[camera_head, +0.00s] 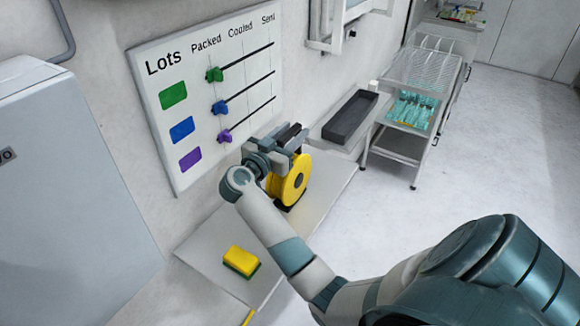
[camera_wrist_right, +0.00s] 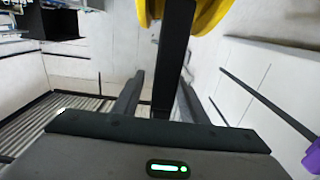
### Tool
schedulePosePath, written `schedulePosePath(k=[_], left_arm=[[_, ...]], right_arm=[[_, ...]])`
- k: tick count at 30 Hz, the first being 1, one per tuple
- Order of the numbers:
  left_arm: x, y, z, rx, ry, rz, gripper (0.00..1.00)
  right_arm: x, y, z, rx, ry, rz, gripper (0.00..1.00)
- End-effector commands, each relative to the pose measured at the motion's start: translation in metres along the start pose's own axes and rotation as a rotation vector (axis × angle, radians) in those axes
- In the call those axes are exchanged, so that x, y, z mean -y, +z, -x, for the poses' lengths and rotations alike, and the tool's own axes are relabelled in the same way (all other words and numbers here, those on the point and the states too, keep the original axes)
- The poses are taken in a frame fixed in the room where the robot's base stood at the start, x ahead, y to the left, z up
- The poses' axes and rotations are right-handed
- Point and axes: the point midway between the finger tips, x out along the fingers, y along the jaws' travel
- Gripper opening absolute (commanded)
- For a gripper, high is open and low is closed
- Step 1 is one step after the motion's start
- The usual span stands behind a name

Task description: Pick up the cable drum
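The cable drum (camera_head: 289,181) is yellow with a dark hub and a dark frame. In the head view it stands upright on the pale ledge by the wall. My right gripper (camera_head: 284,140) is at the top of the drum. In the right wrist view the drum's yellow rim (camera_wrist_right: 205,14) shows at the top. A dark bar (camera_wrist_right: 173,65) runs from it down between the two fingers of my right gripper (camera_wrist_right: 158,98). The fingers are apart, with a gap showing on the bar's left side. My left gripper is not in view.
A yellow and green sponge (camera_head: 241,261) lies on the pale ledge (camera_head: 210,250). A lots board (camera_head: 205,100) with coloured sliders hangs on the wall close behind my gripper. A dark tray (camera_head: 350,117) and a wire-rack trolley (camera_head: 415,75) stand beyond. The floor at right is clear.

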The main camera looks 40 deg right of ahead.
Motion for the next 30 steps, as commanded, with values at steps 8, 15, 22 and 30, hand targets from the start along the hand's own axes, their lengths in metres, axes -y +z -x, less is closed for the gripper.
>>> schedulePosePath(k=[8,15,22,30], left_arm=[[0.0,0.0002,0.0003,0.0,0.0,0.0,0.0],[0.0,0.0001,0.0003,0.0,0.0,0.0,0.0],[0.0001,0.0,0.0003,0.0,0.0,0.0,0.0],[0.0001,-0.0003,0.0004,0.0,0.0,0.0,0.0]], right_arm=[[0.0003,0.0005,-0.002,0.0,-0.001,-0.001,0.39],[0.0003,0.0004,-0.0018,0.0,-0.001,-0.001,0.37],[0.0004,0.0004,-0.0017,0.0,-0.001,-0.001,0.0],[0.0005,-0.0022,-0.0019,-0.004,-0.001,-0.003,0.0]])
